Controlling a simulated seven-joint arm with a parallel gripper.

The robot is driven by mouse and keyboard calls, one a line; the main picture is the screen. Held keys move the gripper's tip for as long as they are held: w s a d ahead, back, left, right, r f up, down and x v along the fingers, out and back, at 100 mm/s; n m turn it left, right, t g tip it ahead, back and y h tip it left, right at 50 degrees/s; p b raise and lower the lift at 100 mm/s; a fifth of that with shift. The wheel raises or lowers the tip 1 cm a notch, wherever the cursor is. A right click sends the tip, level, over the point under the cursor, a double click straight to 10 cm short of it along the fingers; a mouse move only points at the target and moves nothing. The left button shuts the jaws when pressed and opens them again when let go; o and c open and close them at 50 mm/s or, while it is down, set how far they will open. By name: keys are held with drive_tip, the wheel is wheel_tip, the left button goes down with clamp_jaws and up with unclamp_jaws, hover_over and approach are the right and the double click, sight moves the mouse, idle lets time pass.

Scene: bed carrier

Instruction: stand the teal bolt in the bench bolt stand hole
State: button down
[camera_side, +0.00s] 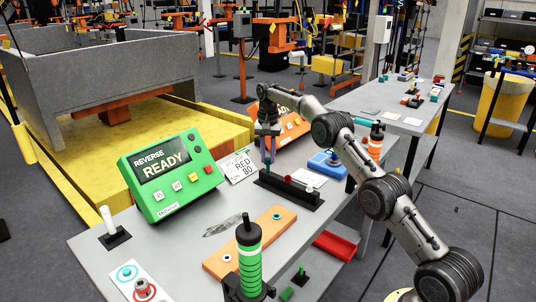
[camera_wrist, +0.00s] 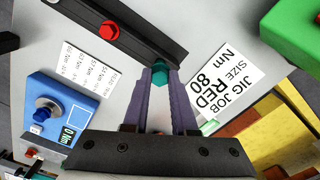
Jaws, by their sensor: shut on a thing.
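My gripper (camera_wrist: 161,78) is shut on the teal bolt (camera_wrist: 160,72), whose hex head shows between the purple fingertips in the wrist view. The black bolt stand (camera_wrist: 122,22) runs behind the head, and the bolt is at one end of it. In the side view my gripper (camera_side: 268,160) points down over the left end of the black stand (camera_side: 290,193). The fingers hide most of the bolt, and I cannot tell whether its shank is in a hole. A red bolt (camera_wrist: 109,30) stands in the stand.
A white job card (camera_side: 239,166) and the green READY box (camera_side: 172,177) are left of the stand. A blue device (camera_side: 328,163) is to its right. An orange plate (camera_side: 243,243) and a green-banded black tool (camera_side: 249,262) are nearer the camera. Grey bench is bare between.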

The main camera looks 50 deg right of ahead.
drive_tip(key=shift+f, duration=1.6)
drive_tip(key=c, duration=0.6)
unclamp_jaws()
drive_tip(key=shift+c, duration=0.2)
wheel_tip(320, 180, up, 6)
drive_tip(key=shift+f, duration=0.1)
drive_tip(key=shift+r, duration=0.85)
drive_tip(key=shift+a, duration=0.1)
